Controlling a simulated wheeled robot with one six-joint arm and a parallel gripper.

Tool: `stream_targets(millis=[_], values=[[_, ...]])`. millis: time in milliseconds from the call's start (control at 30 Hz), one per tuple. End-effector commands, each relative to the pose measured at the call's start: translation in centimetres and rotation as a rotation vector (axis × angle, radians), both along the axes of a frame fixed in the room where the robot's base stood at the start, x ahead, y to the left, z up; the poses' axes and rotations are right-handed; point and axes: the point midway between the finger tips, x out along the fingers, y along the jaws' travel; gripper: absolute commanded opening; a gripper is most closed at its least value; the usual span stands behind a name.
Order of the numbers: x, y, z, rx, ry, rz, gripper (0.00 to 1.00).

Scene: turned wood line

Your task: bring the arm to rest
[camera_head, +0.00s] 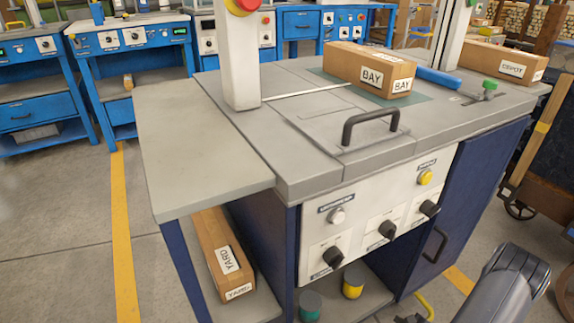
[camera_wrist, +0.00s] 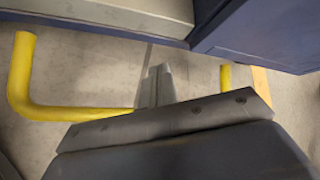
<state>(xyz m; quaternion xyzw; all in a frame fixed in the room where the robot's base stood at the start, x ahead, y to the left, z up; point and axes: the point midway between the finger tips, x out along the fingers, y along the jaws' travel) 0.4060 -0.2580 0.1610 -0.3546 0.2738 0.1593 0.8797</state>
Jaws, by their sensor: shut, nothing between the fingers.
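My gripper shows in the wrist view (camera_wrist: 158,72), its two fingers together with nothing between them. It points down over the grey floor, near a bent yellow bar (camera_wrist: 22,80). In the head view my dark arm comes in at the lower right, in front of the machine bench (camera_head: 293,183). The gripper's fingertips cannot be made out clearly there. No object is held.
A block marked BAY (camera_head: 350,68) lies on the bench top, and one marked DEPOT (camera_head: 490,62) behind it. A block marked YARD (camera_head: 212,245) lies on the lower left shelf. A black handle (camera_head: 370,118) stands up from the top. A cart (camera_head: 540,130) stands right.

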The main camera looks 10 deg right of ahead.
Motion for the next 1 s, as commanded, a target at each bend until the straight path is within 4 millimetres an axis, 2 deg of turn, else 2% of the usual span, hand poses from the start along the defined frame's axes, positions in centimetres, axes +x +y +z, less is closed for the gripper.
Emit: stream_targets(millis=[33,100,400,600,1000], values=[[-0.1,-0.1,1.7,0.000,-0.001,-0.001,0.00],[-0.2,-0.1,2.6,0.000,-0.001,-0.001,0.00],[-0.6,-0.3,5.4,0.000,0.000,-0.002,0.00],[-0.7,-0.3,5.9,0.000,-0.001,-0.001,0.00],[-0.7,-0.3,5.7,0.001,0.000,-0.001,0.00]])
